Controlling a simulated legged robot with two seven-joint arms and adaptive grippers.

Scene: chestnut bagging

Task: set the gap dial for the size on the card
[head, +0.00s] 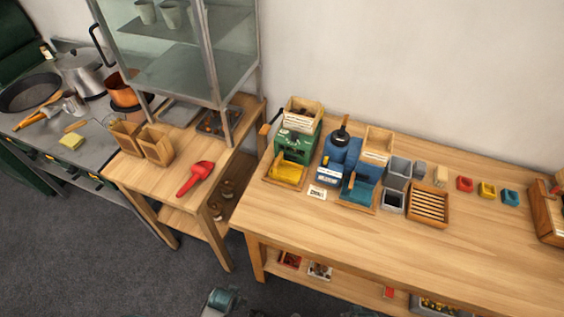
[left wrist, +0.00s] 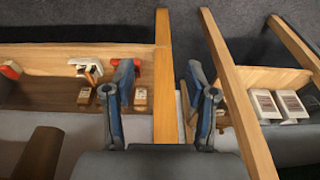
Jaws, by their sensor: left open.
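A green machine (head: 295,143) and a blue machine (head: 341,152) stand side by side at the left end of the long wooden table. A black knob (head: 343,129) tops the blue one; I cannot tell which part is the gap dial. A small white card (head: 317,192) with dark print lies in front of them, too small to read. In the left wrist view my left gripper (left wrist: 163,95) is open and empty, its two blue-grey fingers apart over wooden table parts, away from the machines. A blue-grey part of mine (head: 222,298) shows at the head view's bottom edge. My right gripper is not in view.
A yellow tray (head: 286,171), a slatted wooden tray (head: 429,206) and grey bins (head: 398,170) sit around the machines. A red scoop (head: 196,178) lies on the side table, below a glass cabinet (head: 185,45). The long table's front (head: 340,235) is clear.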

